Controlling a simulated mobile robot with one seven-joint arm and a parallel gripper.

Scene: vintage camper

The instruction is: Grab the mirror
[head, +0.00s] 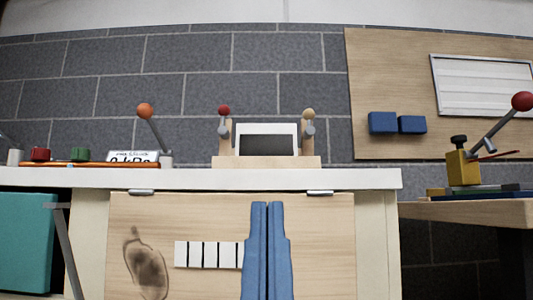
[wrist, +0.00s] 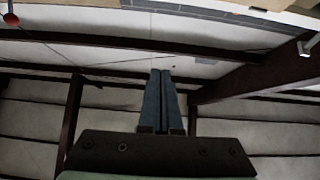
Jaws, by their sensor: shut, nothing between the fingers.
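What looks like the mirror is a dark rectangular panel in a white frame (head: 266,140). It stands upright in the head view, between two posts on a wooden base (head: 266,162) on the white counter. My gripper (head: 267,204) shows as two blue fingers pointing up, in front of the wooden cabinet front and lower in the picture than the mirror. In the wrist view, my gripper (wrist: 161,72) has its fingers pressed together with nothing between them. I cannot make out the mirror in the wrist view.
Levers with a red ball (head: 224,111) and a tan ball (head: 309,114) flank the mirror. An orange-ball lever (head: 145,111) stands left on the white counter (head: 210,179). A wooden table (head: 475,211) with a red-ball lever (head: 522,101) is at right.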

